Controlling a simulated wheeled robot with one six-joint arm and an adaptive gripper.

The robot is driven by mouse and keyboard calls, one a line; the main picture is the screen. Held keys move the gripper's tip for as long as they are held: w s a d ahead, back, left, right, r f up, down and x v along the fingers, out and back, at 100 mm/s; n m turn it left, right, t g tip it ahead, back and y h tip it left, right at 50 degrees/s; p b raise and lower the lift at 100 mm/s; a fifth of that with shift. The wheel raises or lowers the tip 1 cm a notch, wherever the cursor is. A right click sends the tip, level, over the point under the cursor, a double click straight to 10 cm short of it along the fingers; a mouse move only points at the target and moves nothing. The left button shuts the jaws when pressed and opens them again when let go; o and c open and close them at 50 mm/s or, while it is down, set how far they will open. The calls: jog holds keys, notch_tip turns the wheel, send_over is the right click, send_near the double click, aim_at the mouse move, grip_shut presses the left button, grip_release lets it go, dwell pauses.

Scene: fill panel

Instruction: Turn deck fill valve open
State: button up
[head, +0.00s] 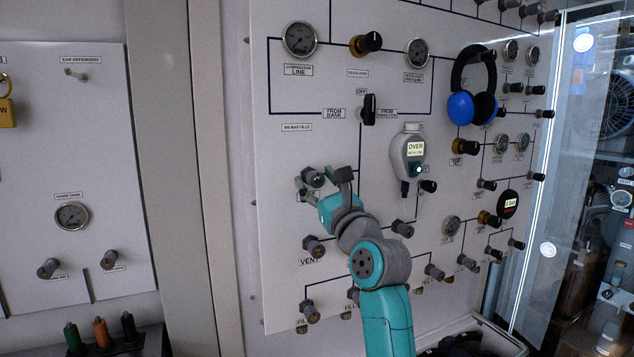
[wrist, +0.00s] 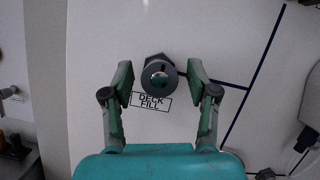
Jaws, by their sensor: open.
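The deck fill valve (wrist: 160,74) is a dark grey knob with a shiny round face, above a label reading DECK FILL (wrist: 152,101) in the wrist view. In the head view the valve (head: 313,177) sits on the left part of the white panel, partly behind my gripper. My gripper (head: 322,183) is open, its two green fingers on either side of the knob. In the wrist view the fingers (wrist: 158,84) stand apart from the knob, with a gap on both sides. Whether the fingertips reach past the knob's face is hard to tell.
The white panel (head: 290,230) carries gauges, a black selector (head: 369,109) and several other valves. A vent valve (head: 313,245) is just below my gripper. A grey handheld meter (head: 408,154) and blue ear defenders (head: 472,90) hang to the right. A glass door edge (head: 535,160) stands far right.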

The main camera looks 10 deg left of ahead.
grip_shut()
